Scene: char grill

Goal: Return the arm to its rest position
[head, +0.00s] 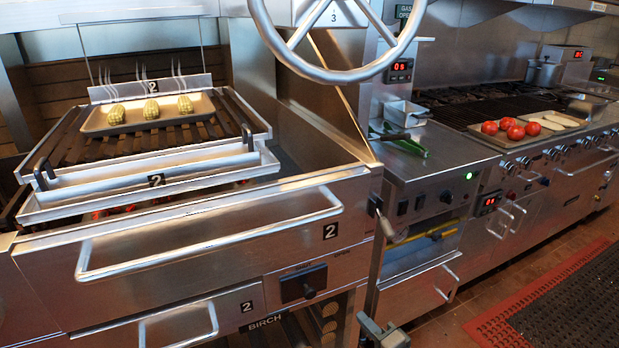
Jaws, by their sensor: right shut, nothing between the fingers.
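My right gripper (381,333) shows at the bottom edge, a little right of the middle. Only its grey end is in view; the rest of the arm is cut off below the frame. It is shut and empty. It appears in front of the lower part of the steel counter, below the drawer with the yellow-edged slot, and I see nothing held in it. My left gripper is not in view.
The char grill's front handle (215,233) juts out at left. A tray (97,122) of yellow pieces steams on its grate. A handwheel (345,73) hangs above. Tomatoes (507,126) lie at the right. Red matting (500,315) and open floor lie lower right.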

